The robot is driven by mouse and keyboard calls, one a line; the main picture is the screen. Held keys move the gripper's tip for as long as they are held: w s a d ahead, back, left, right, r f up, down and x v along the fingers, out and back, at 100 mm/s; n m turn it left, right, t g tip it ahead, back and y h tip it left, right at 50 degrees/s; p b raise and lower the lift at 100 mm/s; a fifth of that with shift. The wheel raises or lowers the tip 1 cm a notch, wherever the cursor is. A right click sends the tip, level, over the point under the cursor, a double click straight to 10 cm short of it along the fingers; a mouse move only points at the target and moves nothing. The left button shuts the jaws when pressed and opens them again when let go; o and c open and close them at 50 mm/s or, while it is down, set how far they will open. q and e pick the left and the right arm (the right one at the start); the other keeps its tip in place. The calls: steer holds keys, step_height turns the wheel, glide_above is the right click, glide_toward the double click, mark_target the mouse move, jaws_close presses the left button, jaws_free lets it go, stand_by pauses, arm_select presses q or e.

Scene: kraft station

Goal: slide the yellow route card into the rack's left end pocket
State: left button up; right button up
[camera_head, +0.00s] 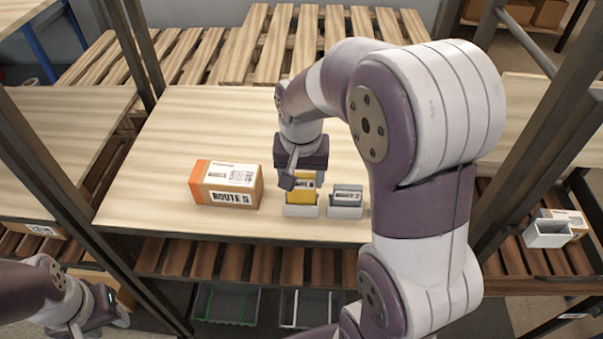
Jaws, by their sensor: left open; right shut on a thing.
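The yellow route card (301,193) is upright in the head view, its printed label partly covered by my gripper. My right gripper (300,178) is shut on its top part from above. The card's lower edge is at the grey left pocket (301,211); I cannot tell how deep it sits. A second grey pocket (346,211), holding a grey labelled card (347,194), stands just to the right. My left gripper (112,308) is open and empty at the lower left, low and away from the table top.
A cardboard box (228,189) labelled ROUTE 5 with orange tape stands left of the pockets on the wooden table (190,120). The table behind is clear. Grey bins (228,303) lie below. My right arm hides the table's right part; a dark post (545,140) stands beyond.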

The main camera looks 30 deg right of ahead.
steer(key=shift+f, duration=0.1)
steer(key=shift+f+b, duration=0.7)
steer(key=shift+f, duration=0.1)
steer(key=o, duration=1.4)
